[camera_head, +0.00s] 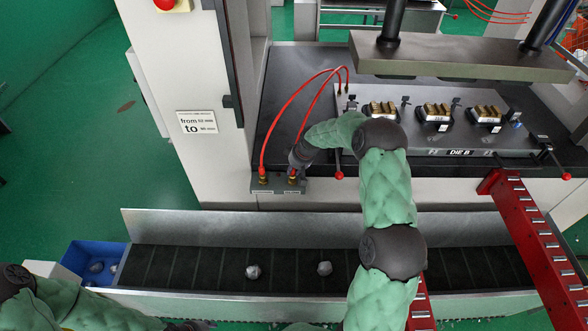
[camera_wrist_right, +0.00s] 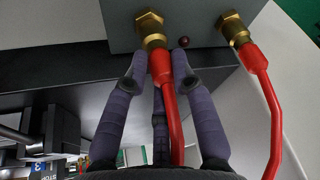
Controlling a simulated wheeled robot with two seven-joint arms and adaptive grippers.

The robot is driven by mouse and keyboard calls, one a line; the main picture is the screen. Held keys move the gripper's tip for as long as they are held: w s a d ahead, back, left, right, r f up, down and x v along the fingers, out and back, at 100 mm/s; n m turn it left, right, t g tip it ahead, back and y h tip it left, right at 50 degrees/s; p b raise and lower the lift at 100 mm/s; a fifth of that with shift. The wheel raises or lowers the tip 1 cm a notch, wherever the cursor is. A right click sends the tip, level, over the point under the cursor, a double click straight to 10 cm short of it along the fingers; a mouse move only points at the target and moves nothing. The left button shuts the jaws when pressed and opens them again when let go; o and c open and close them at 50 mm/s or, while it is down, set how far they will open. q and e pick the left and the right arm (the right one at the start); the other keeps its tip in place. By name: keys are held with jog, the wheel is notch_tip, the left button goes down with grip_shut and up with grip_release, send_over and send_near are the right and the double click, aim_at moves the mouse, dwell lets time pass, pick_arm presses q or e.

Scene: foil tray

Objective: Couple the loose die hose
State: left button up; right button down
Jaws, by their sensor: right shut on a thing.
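Two red hoses arch from the DIE B plate (camera_head: 462,153) to a grey block (camera_head: 280,186) with brass fittings on the press's front. My right gripper (camera_head: 294,167) is shut on the right-hand hose (camera_head: 318,99), just at the block. In the wrist view my right gripper's fingers (camera_wrist_right: 160,75) close around the red hose end (camera_wrist_right: 167,95). That end meets a brass fitting (camera_wrist_right: 151,32) in line; whether it is locked on I cannot tell. The other hose (camera_head: 272,130) sits on the other brass fitting (camera_wrist_right: 232,27). My left gripper (camera_head: 190,326) barely shows at the bottom edge.
A dark conveyor (camera_head: 210,262) with grey lumps runs below the block, towards a blue bin (camera_head: 80,258). A red rail (camera_head: 540,250) stands at right. The upper press plate (camera_head: 450,62) hangs above the die. A white cabinet (camera_head: 180,80) is close left.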

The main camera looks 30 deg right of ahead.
dwell(0.4)
jog(key=c, duration=1)
grip_release()
jog(key=shift+o, duration=0.2)
jog(key=o, duration=0.5)
jog(key=shift+r+p, duration=1.55)
jog(key=shift+r, duration=1.95)
jog(key=shift+c, duration=0.4)
